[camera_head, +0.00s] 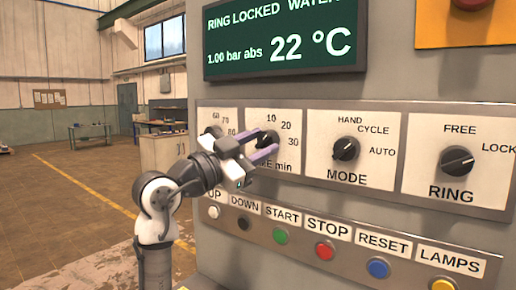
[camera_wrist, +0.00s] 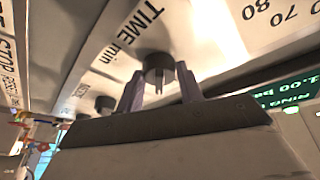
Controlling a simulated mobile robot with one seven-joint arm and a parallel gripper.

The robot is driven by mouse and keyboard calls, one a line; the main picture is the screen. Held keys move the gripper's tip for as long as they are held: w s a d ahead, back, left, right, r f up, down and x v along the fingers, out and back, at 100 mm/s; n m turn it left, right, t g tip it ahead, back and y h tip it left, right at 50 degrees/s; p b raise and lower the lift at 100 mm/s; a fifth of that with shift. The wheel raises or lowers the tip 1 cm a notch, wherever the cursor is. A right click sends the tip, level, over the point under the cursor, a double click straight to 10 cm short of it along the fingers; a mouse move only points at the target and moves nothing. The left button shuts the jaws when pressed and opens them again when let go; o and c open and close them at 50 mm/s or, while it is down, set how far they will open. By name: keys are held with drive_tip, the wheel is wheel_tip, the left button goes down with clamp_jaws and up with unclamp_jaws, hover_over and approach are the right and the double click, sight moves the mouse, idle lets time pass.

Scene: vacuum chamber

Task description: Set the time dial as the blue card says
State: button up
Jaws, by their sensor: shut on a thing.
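The time dial (camera_head: 268,137) is a dark round knob on a white plate marked 10, 20, 30 and "min". My gripper (camera_head: 262,148) is at this dial, its two pale purple fingers on either side of it, and partly covers the plate. In the wrist view my gripper (camera_wrist: 160,88) is shut on the time dial (camera_wrist: 157,66), one finger at each side. The "TIME min" lettering shows beside it. The dial's pointer setting cannot be read. The blue card is not seen in either view.
The mode knob (camera_head: 346,149) and ring knob (camera_head: 457,160) sit to the right. A row of buttons, including a green one (camera_head: 281,236) and a red one (camera_head: 325,250), runs below. A green display (camera_head: 285,40) above reads 22 °C. Open floor lies left.

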drive_tip(key=o, duration=1)
drive_tip(key=shift+b+v, duration=2.05)
drive_tip(key=shift+v, duration=4.85)
drive_tip(key=shift+a, duration=0.1)
